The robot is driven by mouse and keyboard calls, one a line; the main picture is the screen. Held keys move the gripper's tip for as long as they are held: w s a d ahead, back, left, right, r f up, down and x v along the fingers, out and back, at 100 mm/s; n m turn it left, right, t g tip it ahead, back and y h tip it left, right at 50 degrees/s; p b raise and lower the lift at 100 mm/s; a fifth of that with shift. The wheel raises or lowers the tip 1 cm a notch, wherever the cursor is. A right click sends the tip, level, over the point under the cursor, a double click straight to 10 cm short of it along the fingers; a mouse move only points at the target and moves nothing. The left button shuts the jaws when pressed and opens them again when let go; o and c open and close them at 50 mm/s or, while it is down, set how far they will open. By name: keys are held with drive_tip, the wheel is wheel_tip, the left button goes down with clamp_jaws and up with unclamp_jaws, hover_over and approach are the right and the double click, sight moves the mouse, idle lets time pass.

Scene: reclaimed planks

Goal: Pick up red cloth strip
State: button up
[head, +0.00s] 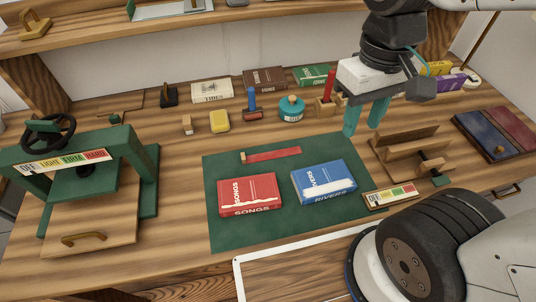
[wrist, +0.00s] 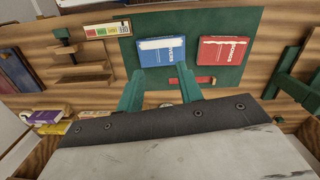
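The red cloth strip (head: 275,154) lies flat near the back edge of the green mat (head: 230,235), with a small wooden piece at its left end. In the wrist view the strip (wrist: 203,79) shows below the red book, partly hidden by a finger. My gripper (head: 363,122) is open and empty, its two green fingers apart, in the air to the right of the strip. It also shows in the wrist view (wrist: 159,82), with nothing between the fingers.
A red book (head: 250,193) and a blue book (head: 323,181) lie on the mat in front of the strip. A green press (head: 95,185) stands at left. Bottles, blocks and books line the back. A wooden rack (head: 410,150) stands at right.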

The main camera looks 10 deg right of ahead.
drive_tip(key=w+a+f+n+g+h, duration=0.1)
drive_tip(key=w+a+f, duration=0.6)
drive_tip(key=a+f, duration=0.1)
drive_tip(key=m+t+y, duration=0.1)
drive_tip(key=m+t, duration=0.2)
approach(243, 156)
drive_tip(key=shift+f, duration=0.4)
drive_tip(key=shift+w+d+f, duration=0.1)
drive_tip(key=shift+w+f, duration=0.1)
drive_tip(key=shift+f, duration=1.1)
drive_tip(key=shift+w+a+f, duration=0.1)
drive_tip(key=shift+w+f, duration=0.05)
drive_tip(key=shift+f, duration=1.1)
drive_tip(key=shift+w+d+f, duration=0.1)
drive_tip(key=shift+w+f, duration=0.1)
drive_tip(key=shift+f, duration=1.1)
clamp_jaws()
